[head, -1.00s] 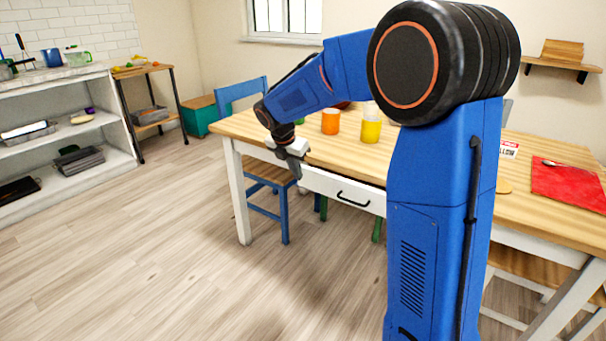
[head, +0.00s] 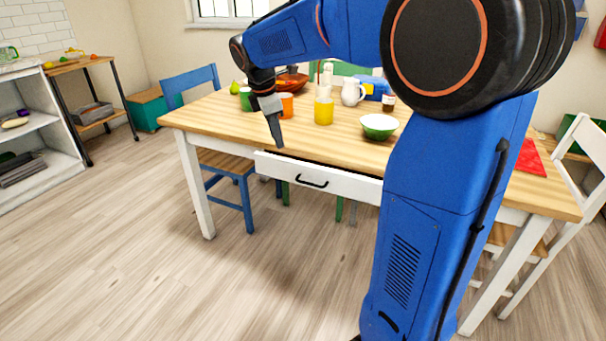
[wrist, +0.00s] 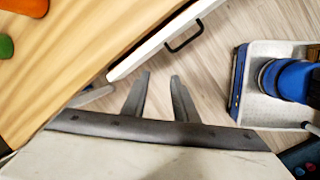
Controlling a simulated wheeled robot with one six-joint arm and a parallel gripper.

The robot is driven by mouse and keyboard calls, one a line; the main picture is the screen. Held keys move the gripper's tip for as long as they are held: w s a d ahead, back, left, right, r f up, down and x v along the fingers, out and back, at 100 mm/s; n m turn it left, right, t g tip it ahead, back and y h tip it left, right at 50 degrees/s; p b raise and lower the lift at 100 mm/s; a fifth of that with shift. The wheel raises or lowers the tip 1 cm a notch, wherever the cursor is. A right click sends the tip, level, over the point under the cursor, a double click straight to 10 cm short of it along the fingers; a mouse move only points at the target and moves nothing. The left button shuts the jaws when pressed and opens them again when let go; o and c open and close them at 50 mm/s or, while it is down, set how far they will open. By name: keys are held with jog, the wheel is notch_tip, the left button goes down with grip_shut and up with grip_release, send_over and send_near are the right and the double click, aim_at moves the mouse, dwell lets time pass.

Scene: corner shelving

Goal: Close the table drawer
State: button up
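The table drawer (head: 320,183) has a white front and a black handle (head: 312,181). It is partly open: a dark gap shows between its front and the edge of the wooden table (head: 185,115). My gripper (head: 278,143) points down by the table's edge, above the left part of the drawer. In the wrist view the two fingers (wrist: 161,76) stand apart with nothing between them. The drawer front (wrist: 158,42) and handle (wrist: 184,38) show beyond the fingertips. Whether the fingers touch the drawer I cannot tell. My arm hides the drawer's right end in the head view.
An orange cup (head: 286,105), a yellow cup (head: 324,111) and a green bowl (head: 380,127) stand on the table near my gripper. A blue chair (head: 192,88) is at the table's left. The floor before the drawer is clear.

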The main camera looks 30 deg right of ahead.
jog(key=s+d+r+m, duration=0.2)
jog(key=s+d+m, duration=0.35)
jog(key=m, duration=0.25)
jog(key=y, duration=0.1)
send_near(309, 176)
jog(key=shift+m, duration=0.4)
jog(key=f, duration=0.2)
jog(key=s+f, duration=0.1)
jog(key=f, duration=0.1)
jog(key=s+f, duration=0.1)
jog(key=f, duration=0.2)
jog(key=shift+s+a, duration=0.15)
jog(key=shift+a, duration=0.15)
grip_shut()
dwell(0.5)
